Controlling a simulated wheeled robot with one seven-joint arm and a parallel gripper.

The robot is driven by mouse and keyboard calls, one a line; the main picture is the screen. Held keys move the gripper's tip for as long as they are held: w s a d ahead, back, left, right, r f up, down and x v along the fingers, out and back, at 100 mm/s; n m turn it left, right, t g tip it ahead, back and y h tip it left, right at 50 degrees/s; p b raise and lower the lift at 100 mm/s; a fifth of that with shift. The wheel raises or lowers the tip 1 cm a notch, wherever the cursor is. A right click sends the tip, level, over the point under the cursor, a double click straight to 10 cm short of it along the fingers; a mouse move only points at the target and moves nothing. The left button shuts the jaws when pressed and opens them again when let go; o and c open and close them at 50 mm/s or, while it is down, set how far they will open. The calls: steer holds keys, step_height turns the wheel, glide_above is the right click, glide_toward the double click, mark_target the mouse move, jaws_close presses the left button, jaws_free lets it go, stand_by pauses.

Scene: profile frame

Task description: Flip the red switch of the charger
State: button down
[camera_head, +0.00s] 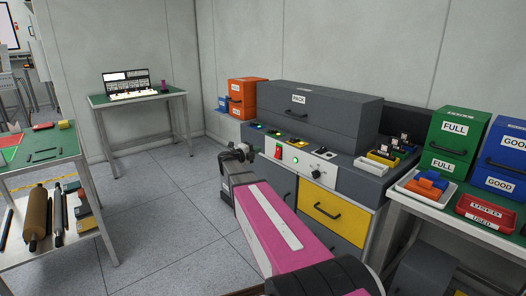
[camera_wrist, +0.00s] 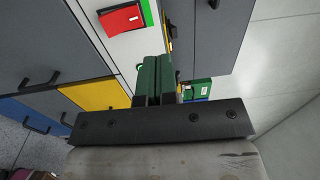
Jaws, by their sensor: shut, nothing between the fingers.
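The charger (camera_head: 310,155) is the grey console with a white front panel, in the middle of the head view. Its red switch (camera_head: 278,152) is on the left part of that panel. In the wrist view the red switch (camera_wrist: 122,18) is large, near the top, with a green strip beside it. My gripper (camera_head: 243,151) is just left of the panel in the head view, apart from the switch. In the wrist view my gripper's green fingers (camera_wrist: 154,76) are together and empty, below and right of the switch. How far the fingertips are from the panel is hard to tell.
A black knob (camera_head: 316,148) is right of the switch on the panel. A yellow drawer (camera_head: 333,213) with a protruding handle is below. The grey PACK box (camera_head: 318,105) stands behind. Red and white trays are on the right bench. The floor (camera_head: 165,215) left of the console is clear.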

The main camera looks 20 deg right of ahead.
steer(key=shift+s+a+r, duration=0.15)
steer(key=shift+s+a, duration=0.05)
steer(key=shift+a, duration=0.25)
steer(key=shift+s+a+r, duration=0.1)
steer(key=shift+s+a, duration=0.05)
steer(key=shift+a, duration=0.25)
steer(key=shift+a, duration=0.1)
steer(key=a+f+n+t+y, duration=0.5)
steer(key=a+n+t+y, duration=0.75)
steer(key=n, duration=0.75)
steer(key=s+a+f+n+g+y, duration=0.6)
steer(key=s+f+n+g+y, duration=0.15)
steer(key=f, duration=0.25)
steer(key=s+d+f+n+g+h, duration=0.1)
steer(key=s+f+g, duration=0.2)
steer(key=s, duration=0.4)
steer(key=s+d+f+n+g+h, duration=0.1)
steer(key=s+f+n+g, duration=0.1)
steer(key=s+g, duration=0.2)
steer(key=s+d+f+n+g, duration=0.1)
steer(key=s+f+g, duration=0.2)
steer(key=s, duration=0.7)
steer(key=shift+s+d+f+g+h, duration=0.3)
steer(key=shift+s+f+g+h, duration=0.1)
steer(key=shift+g, duration=0.2)
